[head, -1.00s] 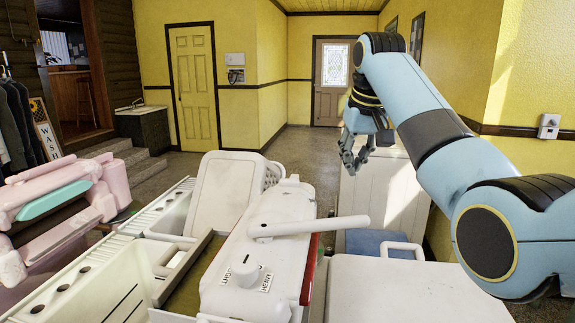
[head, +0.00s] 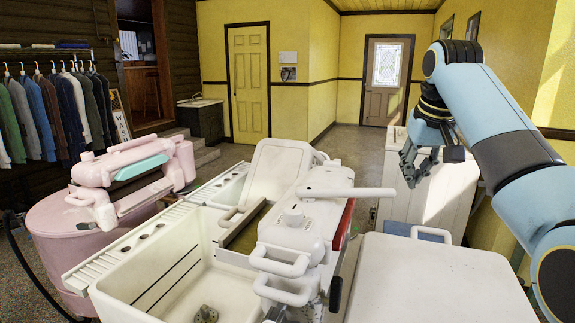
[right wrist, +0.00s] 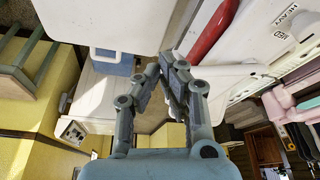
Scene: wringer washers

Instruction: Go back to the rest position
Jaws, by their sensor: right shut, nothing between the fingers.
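My right gripper (head: 418,163) hangs from the blue right arm at the upper right of the head view, in front of a white cabinet (head: 452,190). It is shut and empty, apart from anything it could touch. In the right wrist view its fingers (right wrist: 168,68) come together at the tips with nothing between them. My left gripper is not clearly in view.
A white wringer (head: 305,215) with a lever (head: 345,192) stands over a white double tub (head: 150,262). A pink wringer washer (head: 85,240) stands left. A white lid (head: 430,285) lies front right. Clothes (head: 55,110) hang at far left. Open floor (head: 350,150) leads to the back door.

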